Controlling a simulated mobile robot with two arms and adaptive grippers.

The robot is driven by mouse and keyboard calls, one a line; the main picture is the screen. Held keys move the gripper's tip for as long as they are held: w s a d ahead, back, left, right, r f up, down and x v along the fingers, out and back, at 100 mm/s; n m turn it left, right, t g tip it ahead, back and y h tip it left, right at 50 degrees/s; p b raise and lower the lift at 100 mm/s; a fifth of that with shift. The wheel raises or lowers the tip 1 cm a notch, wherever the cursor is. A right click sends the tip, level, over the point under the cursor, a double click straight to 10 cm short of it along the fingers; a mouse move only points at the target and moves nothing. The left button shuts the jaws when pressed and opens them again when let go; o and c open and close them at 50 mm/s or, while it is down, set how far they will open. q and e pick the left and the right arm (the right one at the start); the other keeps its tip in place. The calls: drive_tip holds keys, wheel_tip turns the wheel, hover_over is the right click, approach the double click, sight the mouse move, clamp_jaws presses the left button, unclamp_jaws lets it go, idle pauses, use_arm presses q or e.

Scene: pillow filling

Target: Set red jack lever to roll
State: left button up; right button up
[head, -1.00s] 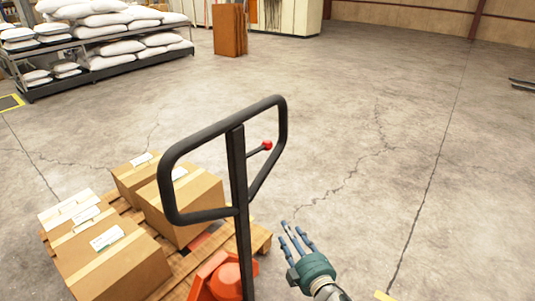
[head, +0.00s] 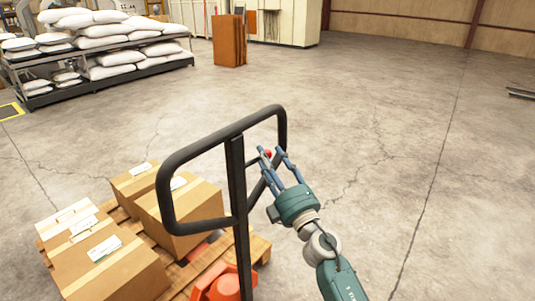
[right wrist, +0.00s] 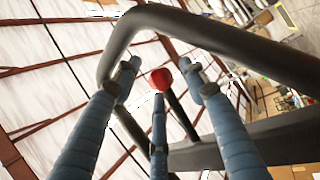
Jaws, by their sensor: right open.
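The red jack lever (head: 267,154) is a small red knob on a thin dark rod inside the black loop handle (head: 160,190) of the pallet jack. My right gripper (head: 272,155) is open at the right side of the loop, with its blue fingers around or just beside the knob. In the right wrist view the red knob (right wrist: 161,79) shows between the open fingers (right wrist: 160,85), close to the tip of the middle one; I cannot tell if they touch. The rod runs down right behind the knob. My left gripper is not in view.
The orange jack body (head: 222,285) stands at the bottom by a wooden pallet (head: 262,246) with several cardboard boxes (head: 110,265). A rack (head: 110,75) of white sacks and a brown stack (head: 229,40) stand at the back.

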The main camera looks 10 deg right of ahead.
drive_tip(key=shift+w+a+r, duration=0.15)
drive_tip(key=shift+w+r, duration=0.05)
drive_tip(key=shift+w, duration=0.5)
clamp_jaws()
drive_tip(key=shift+r+n+b, duration=0.2)
drive_tip(key=shift+n+b, duration=0.4)
drive_tip(key=shift+b, duration=0.3)
drive_tip(key=shift+r+n+y, duration=0.3)
drive_tip(key=shift+r+y, duration=0.05)
drive_tip(key=shift+y, duration=0.05)
unclamp_jaws()
